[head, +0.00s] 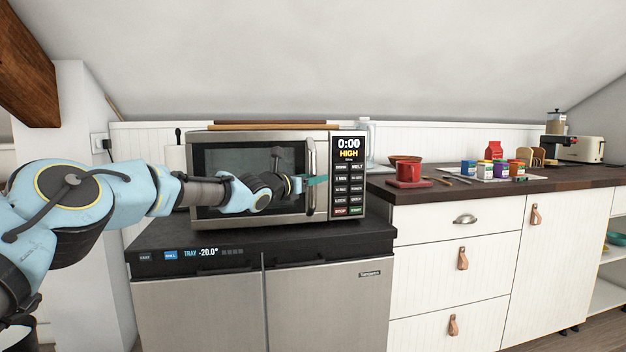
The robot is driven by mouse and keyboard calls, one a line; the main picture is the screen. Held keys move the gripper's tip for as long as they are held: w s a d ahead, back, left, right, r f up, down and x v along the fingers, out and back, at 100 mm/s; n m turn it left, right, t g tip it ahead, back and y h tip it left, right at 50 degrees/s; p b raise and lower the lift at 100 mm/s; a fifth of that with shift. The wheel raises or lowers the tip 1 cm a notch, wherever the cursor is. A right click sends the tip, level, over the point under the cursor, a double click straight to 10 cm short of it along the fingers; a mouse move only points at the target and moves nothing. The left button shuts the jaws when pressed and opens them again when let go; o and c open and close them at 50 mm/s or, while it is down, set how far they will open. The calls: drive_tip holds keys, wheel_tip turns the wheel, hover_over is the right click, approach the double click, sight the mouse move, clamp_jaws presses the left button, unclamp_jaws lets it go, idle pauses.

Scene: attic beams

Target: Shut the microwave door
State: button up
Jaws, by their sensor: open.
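The microwave (348,208) stands on a black-topped steel fridge unit, with its display reading 0:00 HIGH. Its door (222,160) has a dark window and a vertical silver handle (311,160) at the right edge. The door looks flush or nearly flush with the control panel; I cannot tell whether a small gap is left. My gripper (316,181) is in front of the door, at the lower half of the handle, with teal fingers pointing right. It is open and holds nothing that I can see. My arm hides the lower part of the door window. Contact with the handle is unclear.
Wooden boards (270,125) lie on top of the microwave. To the right, a wooden counter (400,189) carries a red cup (410,173), several small jars, a carton and a toaster (588,149). A sloped ceiling and a beam (28,70) are overhead.

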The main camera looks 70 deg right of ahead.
drive_tip(key=b+v, duration=0.6)
drive_tip(key=v, duration=0.4)
drive_tip(key=shift+a, duration=0.35)
drive_tip(key=shift+w, duration=0.2)
